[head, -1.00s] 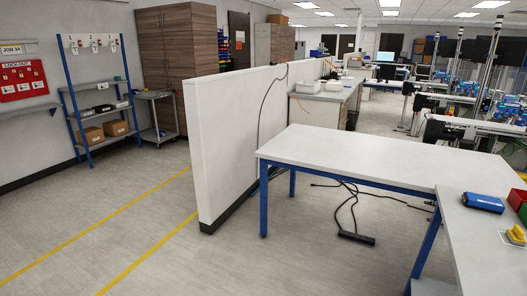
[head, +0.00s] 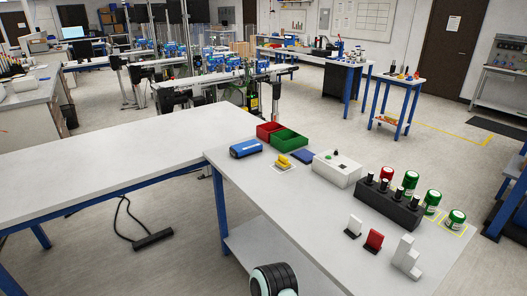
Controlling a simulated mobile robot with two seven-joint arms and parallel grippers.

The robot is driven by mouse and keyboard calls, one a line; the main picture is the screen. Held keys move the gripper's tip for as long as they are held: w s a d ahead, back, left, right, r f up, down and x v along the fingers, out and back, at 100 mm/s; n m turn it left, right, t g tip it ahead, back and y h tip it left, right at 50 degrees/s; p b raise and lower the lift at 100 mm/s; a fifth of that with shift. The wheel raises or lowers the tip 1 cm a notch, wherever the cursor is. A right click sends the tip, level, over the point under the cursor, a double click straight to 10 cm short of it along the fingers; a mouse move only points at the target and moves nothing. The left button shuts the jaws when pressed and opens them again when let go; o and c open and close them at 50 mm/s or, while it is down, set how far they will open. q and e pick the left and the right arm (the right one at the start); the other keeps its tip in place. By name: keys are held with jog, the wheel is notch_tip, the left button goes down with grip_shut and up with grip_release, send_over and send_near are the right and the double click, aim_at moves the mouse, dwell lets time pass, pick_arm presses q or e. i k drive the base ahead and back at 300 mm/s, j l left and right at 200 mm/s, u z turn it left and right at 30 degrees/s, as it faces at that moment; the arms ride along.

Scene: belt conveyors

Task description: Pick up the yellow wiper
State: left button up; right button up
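A small yellow object (head: 283,161), which looks like the yellow wiper, lies on a pale square marked on the white table (head: 262,196). It is in front of the green bin and right of a blue case. Its fine shape is too small to tell. Neither of my grippers shows in the head view. A rounded black and mint-coloured part at the bottom edge appears to be part of my arm, with no fingers visible.
Near the yellow object are a blue case (head: 246,149), red bin (head: 268,129), green bin (head: 289,138), dark-blue flat item (head: 303,156) and white box (head: 336,167). A black holder (head: 387,205), green cans and small blocks stand right. The left table (head: 110,150) is bare.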

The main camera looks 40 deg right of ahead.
aim_at(282, 162)
jog(key=i+j+z, duration=0.15)
jog(key=i+z, duration=0.25)
jog(key=i, duration=1.2)
jog(key=i+l+u, duration=0.1)
jog(key=i, duration=0.3)
jog(key=i+l, duration=0.1)
jog(key=i, duration=0.3)
jog(key=i+l+u, duration=0.15)
jog(key=i, duration=0.25)
jog(key=u, duration=5.35)
